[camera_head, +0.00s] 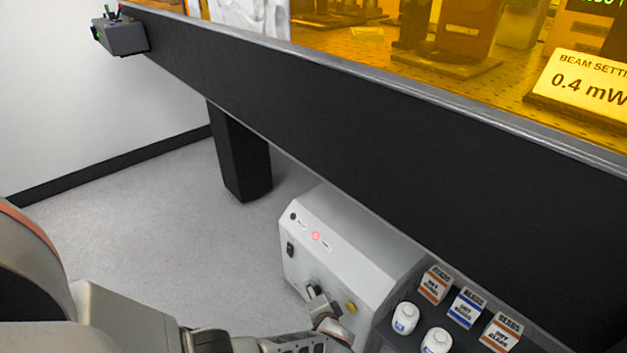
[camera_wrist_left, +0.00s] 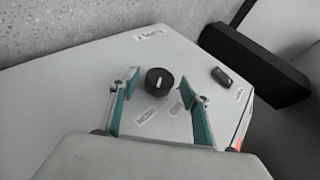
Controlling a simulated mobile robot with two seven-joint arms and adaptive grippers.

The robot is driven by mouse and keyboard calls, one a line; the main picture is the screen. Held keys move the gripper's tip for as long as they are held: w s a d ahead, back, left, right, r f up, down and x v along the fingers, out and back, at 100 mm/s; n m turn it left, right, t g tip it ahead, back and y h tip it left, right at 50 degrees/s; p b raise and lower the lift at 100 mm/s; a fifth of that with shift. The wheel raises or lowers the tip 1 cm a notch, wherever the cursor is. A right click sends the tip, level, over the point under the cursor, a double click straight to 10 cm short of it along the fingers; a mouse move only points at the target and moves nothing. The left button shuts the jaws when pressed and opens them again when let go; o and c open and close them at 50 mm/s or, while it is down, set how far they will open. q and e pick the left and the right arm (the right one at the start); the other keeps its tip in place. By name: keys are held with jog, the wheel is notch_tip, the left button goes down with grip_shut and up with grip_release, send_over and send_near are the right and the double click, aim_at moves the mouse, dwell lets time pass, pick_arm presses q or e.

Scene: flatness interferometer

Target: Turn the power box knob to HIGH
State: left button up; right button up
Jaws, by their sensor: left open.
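The power box (camera_head: 345,245) is a light grey cabinet under the table edge in the head view, and its panel (camera_wrist_left: 80,90) fills much of the left wrist view. The knob (camera_wrist_left: 160,82) is round and black with a white pointer line. My left gripper (camera_head: 317,297) is at the front of the box. In the left wrist view its open, green-padded fingers (camera_wrist_left: 160,87) appear on either side of the knob, with gaps; I cannot tell their depth. A small label (camera_wrist_left: 146,117), apparently HIGH, lies on the gripper's side of the knob. My right gripper is not in view.
A dark rocker switch (camera_wrist_left: 222,76) sits beside the knob. A red lamp (camera_head: 315,236) glows on the box, and a yellow button (camera_head: 351,307) is near my gripper. The dark table (camera_head: 400,140) overhangs behind. White bottles (camera_head: 404,318) and bead packets stand right. Floor is clear left.

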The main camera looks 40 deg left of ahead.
pick_arm(q)
notch_tip(320, 180, up, 10)
dwell(0.7)
jog(key=shift+s+a+f, duration=0.1)
jog(key=shift+c, duration=0.2)
